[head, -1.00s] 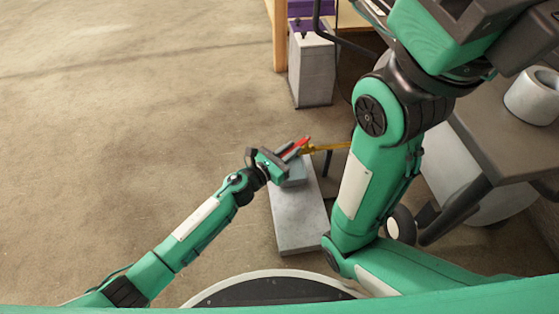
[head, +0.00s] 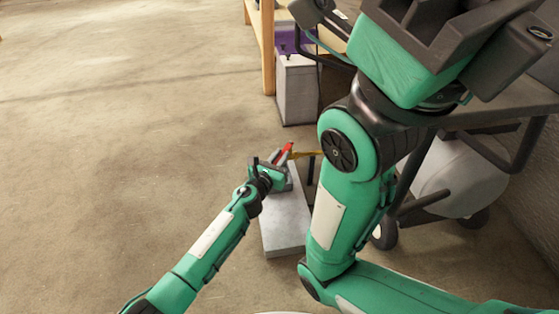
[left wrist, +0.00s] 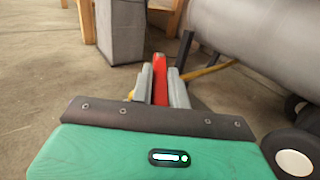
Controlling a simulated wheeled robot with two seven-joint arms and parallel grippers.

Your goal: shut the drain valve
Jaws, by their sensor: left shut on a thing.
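The drain valve's red lever (head: 286,152) shows near the middle of the head view, at the end of a yellow pipe (head: 307,155). My left gripper (head: 279,160) is shut on this lever. In the left wrist view the red lever (left wrist: 160,82) stands between the two grey fingers (left wrist: 161,88) and points away from me. The yellow pipe (left wrist: 207,71) runs right from there, towards a grey tank (left wrist: 265,45). The valve body is mostly hidden behind the fingers. My right arm fills the right of the head view; its fingertips do not show.
A flat pale slab (head: 286,222) lies on the floor below the valve. The tank (head: 460,178) has wheels (head: 384,236). The floor at left is clear.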

